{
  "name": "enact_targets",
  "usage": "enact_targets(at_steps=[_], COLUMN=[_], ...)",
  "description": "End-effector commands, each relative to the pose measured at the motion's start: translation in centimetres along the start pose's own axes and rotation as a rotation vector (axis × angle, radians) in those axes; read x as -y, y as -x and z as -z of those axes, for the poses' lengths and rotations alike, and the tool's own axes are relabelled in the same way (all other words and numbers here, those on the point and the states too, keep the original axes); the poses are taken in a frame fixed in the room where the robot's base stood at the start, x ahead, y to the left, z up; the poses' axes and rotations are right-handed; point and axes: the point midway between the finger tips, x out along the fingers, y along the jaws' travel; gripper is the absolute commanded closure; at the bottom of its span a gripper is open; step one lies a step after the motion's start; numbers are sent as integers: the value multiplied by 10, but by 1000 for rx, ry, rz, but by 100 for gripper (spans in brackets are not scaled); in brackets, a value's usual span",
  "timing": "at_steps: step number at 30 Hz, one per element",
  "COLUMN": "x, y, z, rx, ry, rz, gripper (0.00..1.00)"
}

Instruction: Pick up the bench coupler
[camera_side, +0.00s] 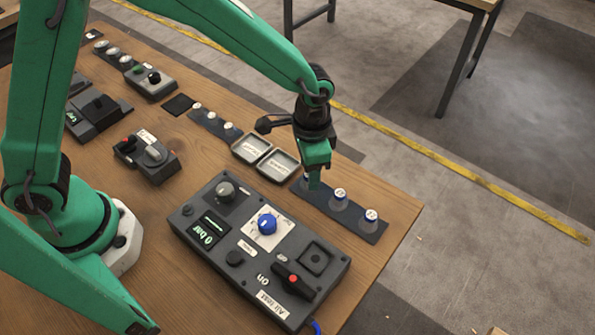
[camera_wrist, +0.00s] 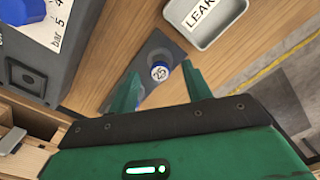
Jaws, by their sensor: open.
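A dark strip (camera_side: 322,205) near the table's right edge holds a row of small couplers with white round tops and blue collars. One coupler (camera_side: 340,196) stands in the middle and another (camera_side: 371,217) at the near end. A third (camera_side: 305,183) is partly hidden by my gripper (camera_side: 315,182), which is low over the far end of the strip. In the wrist view, my gripper (camera_wrist: 160,88) is open, its two green fingers apart. A coupler marked 25 (camera_wrist: 159,72) shows between and beyond the fingertips. I cannot tell which coupler is the bench coupler.
Two grey labelled trays (camera_side: 287,164) lie just left of the strip; one reads LEAK (camera_wrist: 228,10). A dark test panel (camera_side: 190,233) with knobs and a red-tipped lever stands in front. More small devices (camera_side: 163,168) and another strip (camera_side: 211,124) are farther left.

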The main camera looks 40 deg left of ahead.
Motion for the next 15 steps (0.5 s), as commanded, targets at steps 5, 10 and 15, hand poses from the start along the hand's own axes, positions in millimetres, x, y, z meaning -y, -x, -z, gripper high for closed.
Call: enact_targets(at_steps=[5, 10, 15], x=[0, 0, 0], y=[-19, -23, -23], z=[-1, 0, 0], rx=[2, 0, 0], ry=[0, 0, 0], rz=[0, 0, 0], gripper=[51, 51, 51])
